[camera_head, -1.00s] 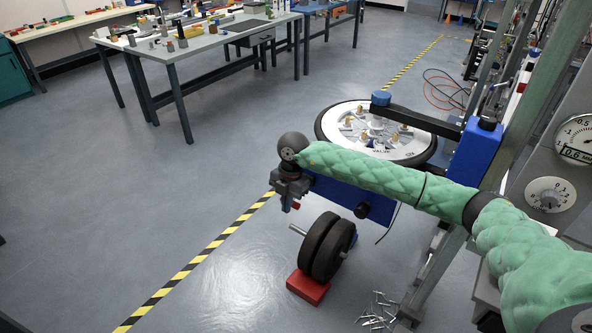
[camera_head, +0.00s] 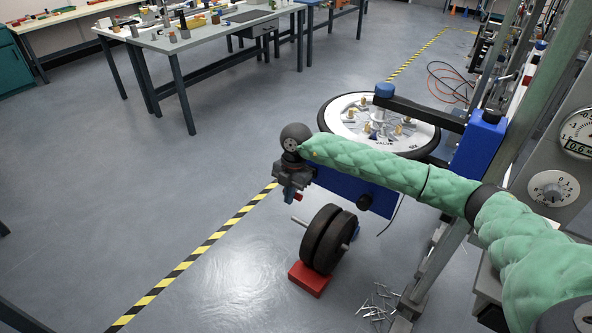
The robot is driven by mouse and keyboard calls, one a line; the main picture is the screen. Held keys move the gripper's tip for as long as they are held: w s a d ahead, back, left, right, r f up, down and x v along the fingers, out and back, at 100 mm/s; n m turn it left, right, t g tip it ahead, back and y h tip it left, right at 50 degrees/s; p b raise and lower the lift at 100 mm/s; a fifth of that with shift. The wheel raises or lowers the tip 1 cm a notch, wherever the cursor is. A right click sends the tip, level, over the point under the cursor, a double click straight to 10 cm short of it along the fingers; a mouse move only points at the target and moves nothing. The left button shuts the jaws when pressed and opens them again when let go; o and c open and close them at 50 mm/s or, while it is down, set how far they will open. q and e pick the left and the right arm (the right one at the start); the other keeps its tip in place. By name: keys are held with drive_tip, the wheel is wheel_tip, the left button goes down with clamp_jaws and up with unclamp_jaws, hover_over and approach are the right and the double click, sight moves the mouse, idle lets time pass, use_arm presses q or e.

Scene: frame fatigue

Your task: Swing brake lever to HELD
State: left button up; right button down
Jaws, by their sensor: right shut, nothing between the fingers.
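My right arm, in green padding, comes in from the right. My right gripper (camera_head: 289,194) hangs at its end, shut and empty, in front of the left end of a blue box (camera_head: 345,187) with a black knob (camera_head: 364,202). A small red piece (camera_head: 299,197) shows right beside the fingers; I cannot tell whether they touch it. No lever marked HELD can be made out; the arm may hide it. A spoked wheel (camera_head: 345,103) lies flat behind the arm, with a black clamp arm (camera_head: 430,112) over it. My left gripper is not in view.
Black weight discs (camera_head: 328,240) stand on a red block (camera_head: 310,279) below the gripper. Loose metal pins (camera_head: 378,301) lie on the floor near a steel post (camera_head: 430,270). A dial panel (camera_head: 553,188) stands at right.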

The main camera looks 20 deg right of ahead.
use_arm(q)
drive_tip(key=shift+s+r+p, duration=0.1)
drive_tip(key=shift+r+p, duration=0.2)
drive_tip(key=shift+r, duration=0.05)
use_arm(e)
drive_tip(key=shift+r, duration=0.8)
